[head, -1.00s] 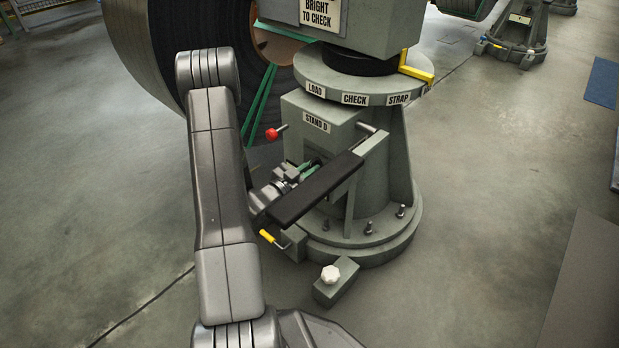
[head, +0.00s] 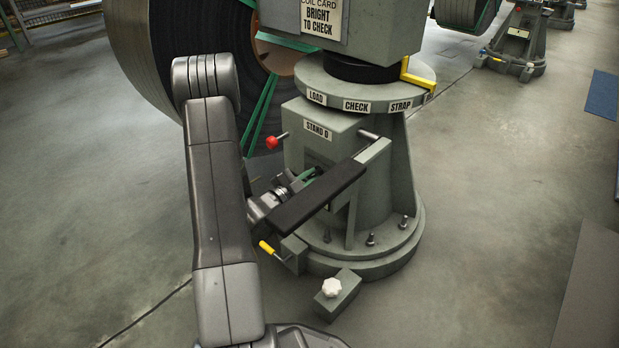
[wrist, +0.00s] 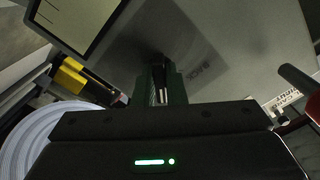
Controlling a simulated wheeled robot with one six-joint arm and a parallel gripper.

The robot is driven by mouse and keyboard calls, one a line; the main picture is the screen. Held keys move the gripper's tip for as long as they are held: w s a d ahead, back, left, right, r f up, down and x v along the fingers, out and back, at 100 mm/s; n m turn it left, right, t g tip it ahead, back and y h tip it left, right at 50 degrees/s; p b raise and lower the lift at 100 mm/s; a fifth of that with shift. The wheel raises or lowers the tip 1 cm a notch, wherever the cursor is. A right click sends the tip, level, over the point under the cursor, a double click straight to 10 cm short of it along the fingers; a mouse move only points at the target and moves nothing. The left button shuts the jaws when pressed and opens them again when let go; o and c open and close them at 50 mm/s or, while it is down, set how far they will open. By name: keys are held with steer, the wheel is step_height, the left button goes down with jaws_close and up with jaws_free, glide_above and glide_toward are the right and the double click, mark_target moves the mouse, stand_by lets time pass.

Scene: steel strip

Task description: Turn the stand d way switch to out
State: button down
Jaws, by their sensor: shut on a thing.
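The grey stand D (head: 350,130) carries its name plate (head: 318,131) on a box-shaped housing. The switch's setting is not visible.
A red-knobbed lever (head: 273,142) sticks out left of the housing. A large strapped coil (head: 170,60) stands behind my arm.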

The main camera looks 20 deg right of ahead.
steer(key=c, duration=1.5)
jaws_free()
steer(key=shift+a, duration=0.1)
steer(key=p+v, duration=0.3)
steer(key=v, duration=1)
steer(key=shift+s+a+f, duration=0.1)
steer(key=shift+s+a, duration=0.15)
steer(key=shift+a, duration=0.05)
steer(key=shift+d, duration=0.1)
steer(key=b+x, duration=0.3)
steer(key=x, duration=1)
steer(key=shift+w+d, duration=0.2)
steer(key=shift+d, duration=0.1)
